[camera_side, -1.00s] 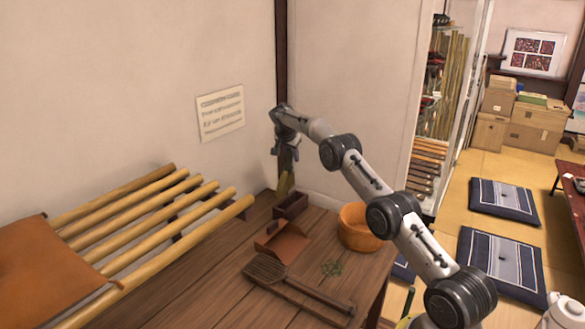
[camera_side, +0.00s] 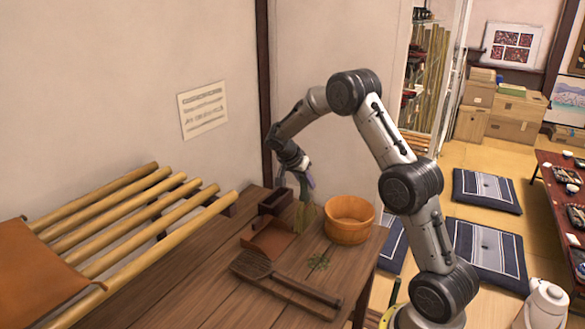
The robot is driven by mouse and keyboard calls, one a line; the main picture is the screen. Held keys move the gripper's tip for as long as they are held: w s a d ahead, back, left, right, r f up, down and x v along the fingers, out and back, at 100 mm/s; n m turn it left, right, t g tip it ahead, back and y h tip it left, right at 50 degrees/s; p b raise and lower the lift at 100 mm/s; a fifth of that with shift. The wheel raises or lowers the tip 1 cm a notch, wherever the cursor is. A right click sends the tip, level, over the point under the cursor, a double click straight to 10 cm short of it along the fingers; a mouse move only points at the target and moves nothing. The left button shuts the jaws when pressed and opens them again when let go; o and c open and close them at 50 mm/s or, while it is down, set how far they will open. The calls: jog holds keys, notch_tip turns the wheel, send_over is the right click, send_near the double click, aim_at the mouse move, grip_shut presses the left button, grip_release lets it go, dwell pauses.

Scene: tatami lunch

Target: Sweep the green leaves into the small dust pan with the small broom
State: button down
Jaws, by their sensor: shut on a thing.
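The green leaves (camera_side: 319,262) lie in a small loose cluster on the wooden table. The small brown dust pan (camera_side: 268,241) lies on the table to their left and slightly farther back. My gripper (camera_side: 299,170) is shut on the small broom (camera_side: 306,214), which hangs roughly upright with its yellow-green bristles down. The broom is between the dust pan and the wooden tub, behind the leaves in the picture. I cannot tell whether its bristles touch the table. The fingers are small and partly blurred together with the broom's handle.
A round wooden tub (camera_side: 349,231) stands right of the broom, near the table's right edge. A small dark box (camera_side: 275,202) is behind the dust pan.

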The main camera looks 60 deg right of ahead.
jog(key=s+a+f, duration=0.2)
jog(key=s+a, duration=0.4)
jog(key=s, duration=0.7)
jog(key=shift+f+g, duration=0.5)
jog(key=shift+f, duration=2.4)
jog(key=w, duration=2.2)
notch_tip(320, 180, up, 7)
jog(key=s, duration=0.2)
jog(key=shift+s+a, duration=0.2)
jog(key=shift+n, duration=0.3)
